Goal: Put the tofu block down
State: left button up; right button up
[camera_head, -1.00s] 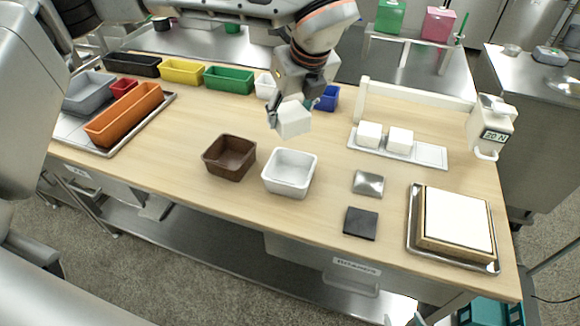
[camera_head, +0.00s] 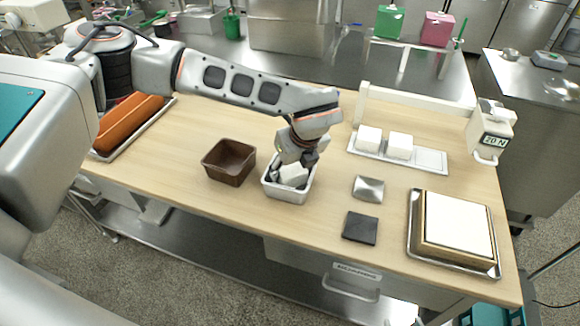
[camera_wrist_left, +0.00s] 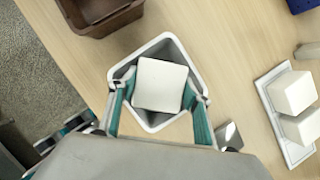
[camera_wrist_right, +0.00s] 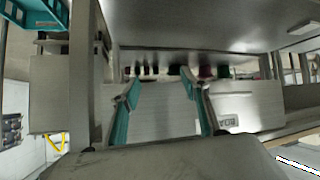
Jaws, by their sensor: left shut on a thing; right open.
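A white tofu block (camera_head: 293,174) is inside the mouth of the white square bin (camera_head: 288,196), and it also shows in the left wrist view (camera_wrist_left: 161,84). My left gripper (camera_head: 288,170) reaches down into the bin with its teal-padded fingers on two sides of the block, shut on it. I cannot tell whether the block touches the bin floor. Two more tofu blocks, one left (camera_head: 368,139) and one right (camera_head: 400,145), sit on a white tray (camera_head: 432,159). My right gripper (camera_wrist_right: 163,90) is open and empty, away from the tabletop items.
A brown bin (camera_head: 229,161) stands just left of the white bin. To the right are a metal piece (camera_head: 368,188), a dark square pad (camera_head: 360,228), a framed white slab (camera_head: 458,224) on a tray, and a force gauge (camera_head: 491,133). The front middle table is clear.

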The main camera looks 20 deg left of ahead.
pick_arm(q)
jog(key=shift+f+b, duration=0.35)
jog(key=shift+f, duration=0.2)
jog(key=o, duration=0.5)
jog(key=shift+o, duration=0.2)
jog(key=shift+r, duration=0.1)
jog(key=shift+r, duration=0.35)
jog(key=v, duration=1.2)
jog(key=shift+r, duration=0.15)
